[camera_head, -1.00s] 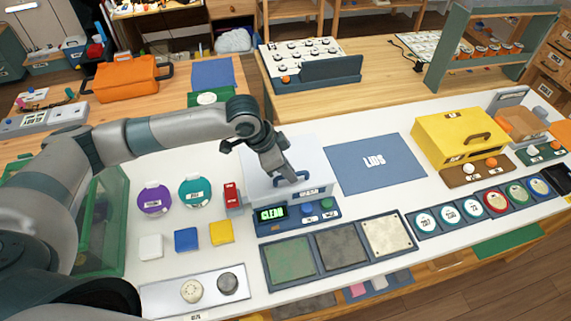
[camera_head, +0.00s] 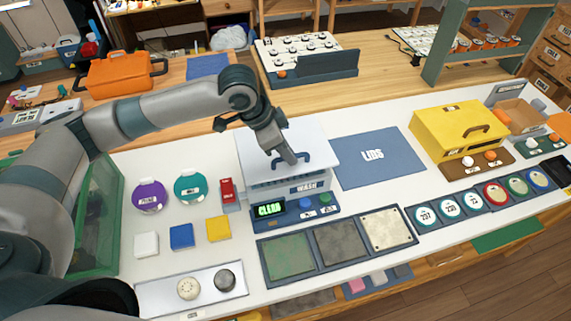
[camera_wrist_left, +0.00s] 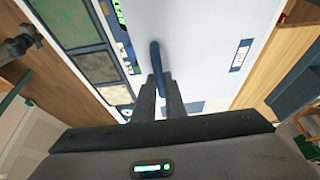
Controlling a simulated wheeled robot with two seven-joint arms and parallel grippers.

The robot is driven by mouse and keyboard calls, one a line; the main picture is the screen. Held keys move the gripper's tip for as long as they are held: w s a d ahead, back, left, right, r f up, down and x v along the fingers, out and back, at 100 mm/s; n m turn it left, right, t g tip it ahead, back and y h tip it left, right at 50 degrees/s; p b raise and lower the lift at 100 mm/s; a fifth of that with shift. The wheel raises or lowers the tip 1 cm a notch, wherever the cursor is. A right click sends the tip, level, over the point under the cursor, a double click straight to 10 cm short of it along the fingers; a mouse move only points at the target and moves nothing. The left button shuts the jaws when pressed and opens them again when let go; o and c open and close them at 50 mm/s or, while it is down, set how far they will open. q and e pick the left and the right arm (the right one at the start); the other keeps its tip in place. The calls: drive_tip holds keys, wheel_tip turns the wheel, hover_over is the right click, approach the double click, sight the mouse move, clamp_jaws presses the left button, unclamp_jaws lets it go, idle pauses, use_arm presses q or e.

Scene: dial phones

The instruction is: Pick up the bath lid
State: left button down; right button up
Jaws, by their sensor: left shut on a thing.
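The bath lid (camera_head: 262,145) is a pale white slab with a dark blue arched handle (camera_head: 304,157). In the head view it is above the wash bath (camera_head: 303,187), behind the green "CLEAN" display. My left gripper (camera_head: 290,157) is shut on the handle from above. In the left wrist view, the two fingers (camera_wrist_left: 161,98) close around the blue handle (camera_wrist_left: 156,57), with the white lid (camera_wrist_left: 200,40) spread below. The lid appears slightly raised over the bath; the bath's inside is hidden. My right gripper is not in view.
A blue mat marked "LIDS" (camera_head: 373,155) lies bare just right of the bath. A yellow box (camera_head: 455,130) stands farther right. A red block (camera_head: 227,190) is close to the bath's left side. Three square plates (camera_head: 340,244) lie in front.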

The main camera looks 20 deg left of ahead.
use_arm(q)
drive_tip(key=w+d+r+b, duration=0.1)
drive_tip(key=w+d+r, duration=0.1)
drive_tip(key=d, duration=0.3)
drive_tip(key=w+d+r+b, duration=0.2)
drive_tip(key=d+r, duration=0.2)
drive_tip(key=d, duration=0.1)
drive_tip(key=shift+w+r, duration=0.25)
drive_tip(key=shift+w, duration=0.15)
drive_tip(key=shift+d, duration=0.1)
